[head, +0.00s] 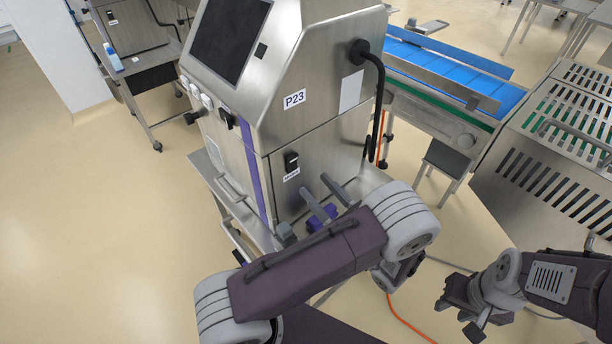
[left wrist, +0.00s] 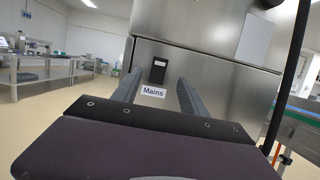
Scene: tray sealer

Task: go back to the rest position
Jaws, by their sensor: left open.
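My left gripper (head: 318,188) is open and empty in front of the steel tray sealer (head: 325,140), below and right of its black mains switch (head: 291,160). In the left wrist view the two grey fingers (left wrist: 158,88) stand apart, with the switch (left wrist: 158,70) and its "Mains" label seen between them. I see nothing between the fingers. My left arm reaches across the middle of the head view. My right gripper (head: 458,312) hangs over the floor at the lower right, away from the machine. Its jaws are too small and turned to read.
The sealer has a dark screen (head: 229,38) and a black bent handle (head: 376,90) on its right side. A blue conveyor (head: 450,70) and a slotted steel cover (head: 560,150) stand at the right. An orange cable (head: 405,322) lies on the floor. The left floor is clear.

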